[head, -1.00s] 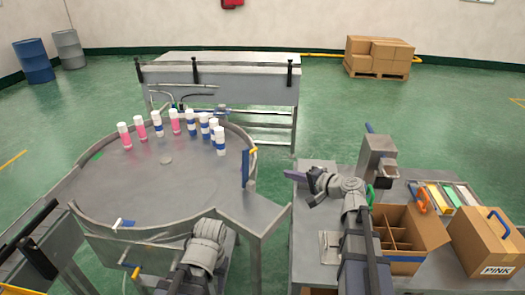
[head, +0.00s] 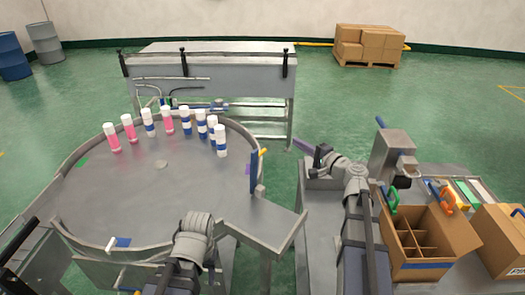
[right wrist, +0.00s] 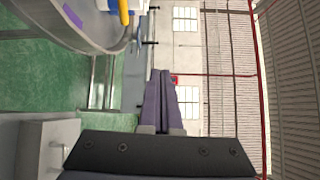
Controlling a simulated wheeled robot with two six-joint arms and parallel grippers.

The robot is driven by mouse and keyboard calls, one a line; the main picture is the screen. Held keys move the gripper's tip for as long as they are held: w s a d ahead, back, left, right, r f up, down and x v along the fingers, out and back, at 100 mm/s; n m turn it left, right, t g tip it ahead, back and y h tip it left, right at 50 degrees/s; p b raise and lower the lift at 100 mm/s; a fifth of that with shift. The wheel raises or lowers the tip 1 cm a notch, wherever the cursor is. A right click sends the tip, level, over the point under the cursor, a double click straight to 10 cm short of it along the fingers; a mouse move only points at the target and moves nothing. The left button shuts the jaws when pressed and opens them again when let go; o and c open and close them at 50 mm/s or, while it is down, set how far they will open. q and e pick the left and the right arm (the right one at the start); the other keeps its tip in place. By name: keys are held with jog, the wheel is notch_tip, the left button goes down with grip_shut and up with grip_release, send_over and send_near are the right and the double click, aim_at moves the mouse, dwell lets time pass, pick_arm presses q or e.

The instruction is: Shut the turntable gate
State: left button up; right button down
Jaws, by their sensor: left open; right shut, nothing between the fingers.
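The round grey turntable (head: 150,205) stands at left in the head view, with several pink-and-white and blue-and-white cans (head: 185,120) along its far rim. A blue upright gate panel (head: 254,172) with a yellow handle (head: 263,151) stands at its right side, by the outlet chute. A yellow handle also shows at the top of the right wrist view (right wrist: 124,12). My right gripper (head: 298,143) is shut and empty, to the right of the gate and apart from it; its purple fingers lie together in the right wrist view (right wrist: 165,75). My left arm shows at the turntable's near side; its fingers are hidden.
A grey chute (head: 262,222) leads off the turntable's near right. A side table at right holds an open divided carton (head: 430,235), a grey machine (head: 392,155) and a closed box (head: 502,240). A blue-and-white piece (head: 120,242) sits at the near left rim. Green floor lies beyond.

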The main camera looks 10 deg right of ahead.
pick_arm(q)
jog(key=f+b, duration=0.1)
jog(key=f, duration=0.1)
jog(key=f+b, duration=0.1)
jog(key=b, duration=0.1)
jog(key=f+b, duration=0.1)
jog(key=f, duration=0.1)
jog(key=shift+w+a+f+b, duration=0.2)
jog(key=shift+w+f+b, duration=0.1)
jog(key=shift+w+b, duration=0.1)
jog(key=shift+f+b, duration=0.6)
jog(key=shift+b, duration=0.05)
pick_arm(e)
notch_tip(320, 180, down, 7)
jog(key=shift+w+a+r, duration=0.15)
jog(key=shift+w, duration=0.15)
jog(key=shift+w, duration=0.1)
pick_arm(q)
jog(key=shift+s, duration=0.1)
jog(key=shift+f, duration=0.1)
pick_arm(e)
jog(key=x, duration=1)
pick_arm(q)
jog(key=shift+r, duration=0.2)
pick_arm(e)
jog(key=shift+s+a+r, duration=0.2)
jog(key=shift+s+a, duration=1.25)
jog(key=shift+s, duration=0.15)
